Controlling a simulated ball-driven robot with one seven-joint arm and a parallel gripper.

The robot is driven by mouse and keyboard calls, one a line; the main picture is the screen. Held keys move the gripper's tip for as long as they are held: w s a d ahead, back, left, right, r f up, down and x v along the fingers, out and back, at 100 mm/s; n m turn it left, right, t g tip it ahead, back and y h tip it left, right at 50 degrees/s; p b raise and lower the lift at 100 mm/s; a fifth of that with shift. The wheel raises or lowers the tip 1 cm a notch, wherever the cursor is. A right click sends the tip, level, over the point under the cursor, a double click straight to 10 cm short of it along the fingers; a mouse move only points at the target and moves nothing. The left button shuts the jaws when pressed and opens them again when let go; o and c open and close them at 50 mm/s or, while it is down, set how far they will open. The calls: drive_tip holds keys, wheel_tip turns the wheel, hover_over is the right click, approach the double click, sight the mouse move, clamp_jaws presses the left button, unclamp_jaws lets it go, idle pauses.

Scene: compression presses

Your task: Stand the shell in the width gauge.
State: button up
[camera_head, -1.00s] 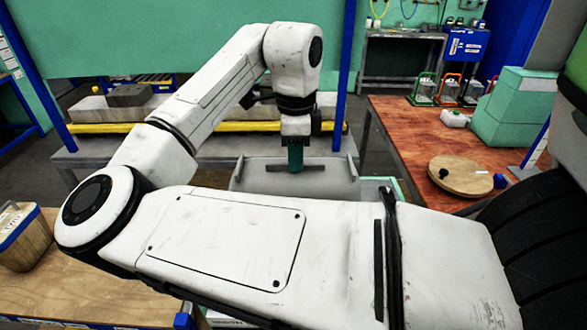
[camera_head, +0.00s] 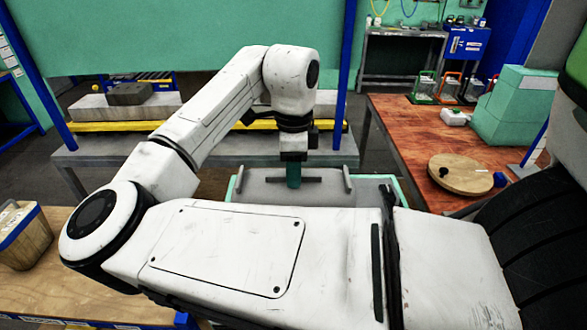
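A green cylinder, which I take to be the shell (camera_head: 294,176), hangs upright beneath my gripper (camera_head: 293,160). The gripper looks shut on the shell's top, though its fingers are small and dark here. The shell is over a grey tray-like fixture (camera_head: 256,188) with raised side pieces. A dark bar or slot (camera_head: 312,179) runs across the fixture on both sides of the shell; it may be the width gauge. I cannot tell whether the shell's lower end touches the fixture. My arm hides the fixture's front.
A press bench with a yellow edge (camera_head: 225,125) and a dark block (camera_head: 130,94) stands behind. At right, a wooden table (camera_head: 405,130) holds a round board (camera_head: 462,176), a white bottle (camera_head: 454,117) and a teal box (camera_head: 513,105). A wooden box (camera_head: 25,238) stands at left.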

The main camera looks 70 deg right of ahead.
drive_tip(key=shift+r, duration=0.1)
wheel_tip(320, 180, up, 12)
idle(0.5)
drive_tip(key=shift+s, duration=0.1)
idle(0.4)
